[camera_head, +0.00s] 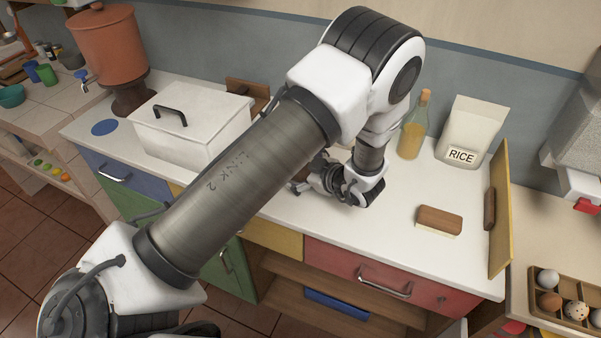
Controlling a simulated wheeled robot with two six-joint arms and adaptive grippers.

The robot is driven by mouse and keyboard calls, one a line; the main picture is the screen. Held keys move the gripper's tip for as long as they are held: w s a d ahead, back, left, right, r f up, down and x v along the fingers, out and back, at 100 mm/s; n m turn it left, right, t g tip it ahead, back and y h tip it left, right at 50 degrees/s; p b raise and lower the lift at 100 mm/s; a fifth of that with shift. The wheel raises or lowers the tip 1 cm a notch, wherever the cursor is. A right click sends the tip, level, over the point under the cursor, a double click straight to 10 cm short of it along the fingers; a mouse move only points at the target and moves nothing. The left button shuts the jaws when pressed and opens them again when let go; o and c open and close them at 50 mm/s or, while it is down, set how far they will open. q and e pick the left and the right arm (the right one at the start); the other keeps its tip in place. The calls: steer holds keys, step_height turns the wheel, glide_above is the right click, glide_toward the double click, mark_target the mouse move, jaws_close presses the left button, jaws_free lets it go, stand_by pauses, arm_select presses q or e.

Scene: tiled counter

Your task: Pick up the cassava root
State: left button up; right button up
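I cannot make out a cassava root for certain. A small brown patch (299,174) shows just left of my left gripper, mostly covered by the arm; I cannot tell what it is. My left arm comes in from the lower left and crosses the middle of the view. My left gripper (318,180) is low over the white counter (390,215), right of the white lidded box (190,130). Its fingers are largely hidden behind the arm, so its opening and any hold do not show. My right gripper is not in view.
A bottle of yellow liquid (412,128) and a rice bag (469,130) stand at the back right. A brown-topped brush (439,219) lies near the front. An upright yellow board (501,225) closes off the right edge. Counter between gripper and brush is clear.

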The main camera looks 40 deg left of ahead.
arm_select(q)
steer(key=shift+s, duration=0.1)
steer(key=c, duration=1.5)
steer(key=shift+c, duration=0.2)
